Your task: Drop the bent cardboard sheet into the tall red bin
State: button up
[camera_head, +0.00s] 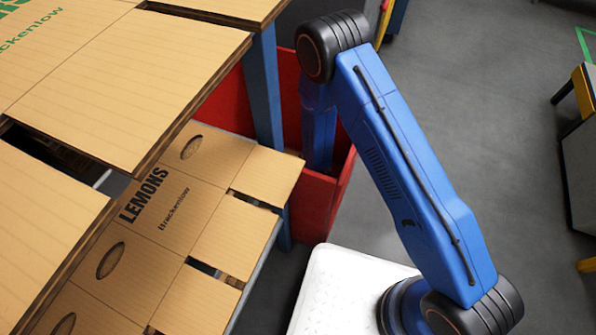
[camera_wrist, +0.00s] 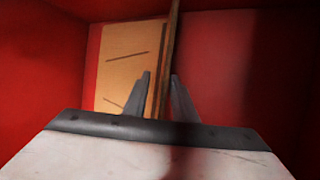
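The bent cardboard sheet (camera_wrist: 130,55) is inside the tall red bin in the wrist view. One tan, slotted panel lies against the left part of the bin, and a darker edge rises beside it. My gripper (camera_wrist: 160,82) is down in the bin. Its two grey fingers stand apart on either side of the sheet's edge, with a gap showing at the left finger. The red bin (camera_wrist: 240,60) fills the background of that view. In the head view the bin (camera_head: 324,202) stands behind my blue arm, and my gripper is hidden inside it.
A stack of flat cardboard blanks (camera_head: 150,75) lies on the left, with printed LEMONS blanks (camera_head: 185,205) on a lower level. A blue post (camera_head: 262,85) stands close to the bin. A grey bench (camera_head: 580,165) is at the right edge; floor between is clear.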

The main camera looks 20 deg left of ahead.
jog(key=shift+r, duration=0.5)
jog(key=v, duration=0.7)
jog(key=shift+s+d, duration=0.15)
